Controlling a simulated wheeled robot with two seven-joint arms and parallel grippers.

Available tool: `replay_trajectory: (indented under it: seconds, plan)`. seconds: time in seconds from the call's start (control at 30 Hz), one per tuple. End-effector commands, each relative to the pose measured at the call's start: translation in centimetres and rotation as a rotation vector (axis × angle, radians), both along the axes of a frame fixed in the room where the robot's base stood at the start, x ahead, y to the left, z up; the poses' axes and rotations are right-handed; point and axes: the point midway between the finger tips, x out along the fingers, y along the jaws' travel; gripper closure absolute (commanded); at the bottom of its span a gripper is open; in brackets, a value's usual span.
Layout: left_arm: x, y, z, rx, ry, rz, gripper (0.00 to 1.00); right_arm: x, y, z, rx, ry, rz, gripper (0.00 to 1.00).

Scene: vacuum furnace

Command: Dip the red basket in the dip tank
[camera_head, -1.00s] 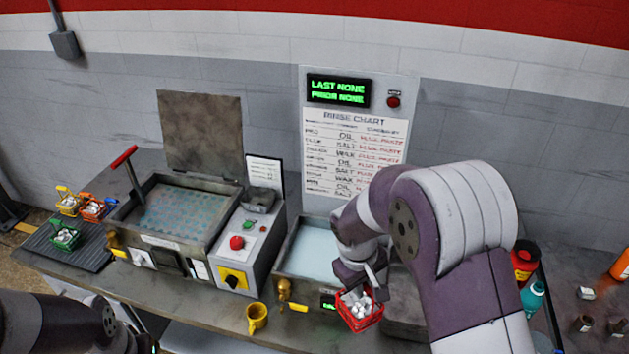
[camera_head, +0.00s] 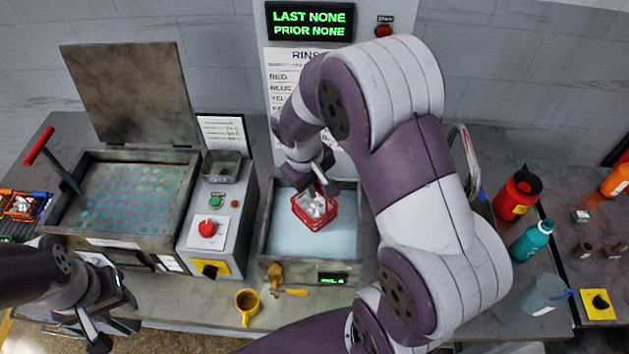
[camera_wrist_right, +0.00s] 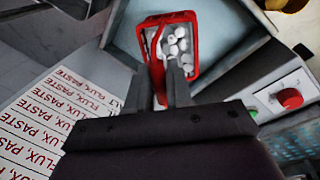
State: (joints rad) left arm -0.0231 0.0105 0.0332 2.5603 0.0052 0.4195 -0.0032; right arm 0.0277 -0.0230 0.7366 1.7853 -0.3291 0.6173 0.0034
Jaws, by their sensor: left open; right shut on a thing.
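The red basket (camera_head: 315,211) holds several white pieces and hangs over the light-blue dip tank (camera_head: 268,250). My right gripper (camera_head: 320,190) is shut on it. In the right wrist view the red basket (camera_wrist_right: 178,45) is gripped at its handle by my right gripper (camera_wrist_right: 170,72), with the tank's pale interior (camera_wrist_right: 215,15) beneath. I cannot tell whether the basket's bottom touches the liquid. My left gripper (camera_head: 112,325) is open and empty at the lower left, in front of the bench and apart from the basket.
Left of the tank stand a control box (camera_head: 222,230) with a red button and a vat (camera_head: 60,225) with a raised lid (camera_head: 130,95). Bottles (camera_head: 530,240) stand at right. The display (camera_head: 310,21) reads LAST NONE, PRIOR NONE.

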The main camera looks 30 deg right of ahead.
Motion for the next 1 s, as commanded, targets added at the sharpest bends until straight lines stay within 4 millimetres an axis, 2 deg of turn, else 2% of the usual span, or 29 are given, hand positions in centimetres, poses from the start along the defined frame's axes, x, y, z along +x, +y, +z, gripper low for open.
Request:
replay_trajectory:
  seconds: [0.03,0.1,1.0]
  plan:
    - [0.0,0.0,-1.0,0.0,0.0,0.0,0.6,0.0,0.0,-1.1,0.0,-0.001,0.0,1.0]
    - [0.0,0.0,-1.7,0.0,0.0,0.0,0.6,0.0,0.0,-1.8,0.0,-0.001,0.0,1.0]
    - [0.0,0.0,-9.0,0.0,0.0,0.0,0.6,0.1,0.0,-11.1,-0.001,-0.001,0.0,1.0]
